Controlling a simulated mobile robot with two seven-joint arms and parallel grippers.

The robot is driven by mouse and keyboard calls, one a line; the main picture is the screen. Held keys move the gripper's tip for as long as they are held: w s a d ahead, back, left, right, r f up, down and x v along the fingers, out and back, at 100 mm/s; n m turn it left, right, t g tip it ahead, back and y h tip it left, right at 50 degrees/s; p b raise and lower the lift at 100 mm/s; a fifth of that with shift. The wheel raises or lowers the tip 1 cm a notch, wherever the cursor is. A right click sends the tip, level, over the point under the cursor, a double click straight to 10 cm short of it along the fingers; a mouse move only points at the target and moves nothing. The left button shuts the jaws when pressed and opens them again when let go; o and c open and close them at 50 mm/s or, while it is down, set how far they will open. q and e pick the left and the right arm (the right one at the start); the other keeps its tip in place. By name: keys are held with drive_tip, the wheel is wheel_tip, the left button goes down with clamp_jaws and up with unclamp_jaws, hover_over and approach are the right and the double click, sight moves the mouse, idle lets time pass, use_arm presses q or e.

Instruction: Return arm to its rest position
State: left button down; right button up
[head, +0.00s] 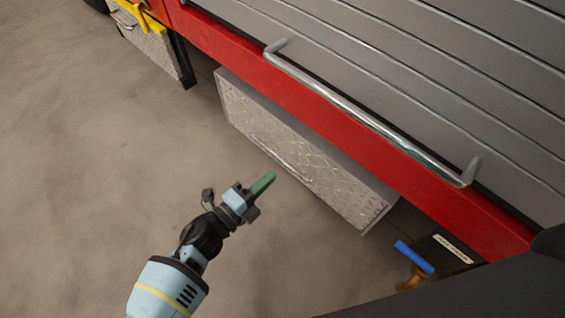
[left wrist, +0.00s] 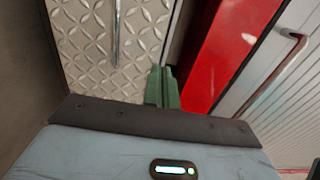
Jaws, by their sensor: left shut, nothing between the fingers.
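My left gripper (head: 264,182) reaches in from the bottom of the head view, with its green fingers pressed together and nothing between them. In the left wrist view the shut green fingers (left wrist: 162,88) show at the centre. The gripper appears in front of the diamond-plate compartment door (head: 275,140) below the red truck side, overlapping its lower edge in the picture. The door looks closed, and its thin metal handle (head: 283,160) is free of the fingers. I cannot tell the exact gap between fingers and door. My right gripper does not show.
A long chrome rail (head: 370,110) runs along the red bumper strip (head: 320,115) under grey slatted shutters (head: 430,60). A blue lever (head: 414,257) with a brass fitting (head: 411,278) is at the lower right. Yellow parts (head: 142,17) are at the upper left. The concrete floor (head: 100,150) is clear.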

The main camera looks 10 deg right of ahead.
use_arm(q)
drive_tip(key=v, duration=0.2)
drive_tip(key=shift+s+a, duration=0.2)
drive_tip(key=shift+a, duration=0.05)
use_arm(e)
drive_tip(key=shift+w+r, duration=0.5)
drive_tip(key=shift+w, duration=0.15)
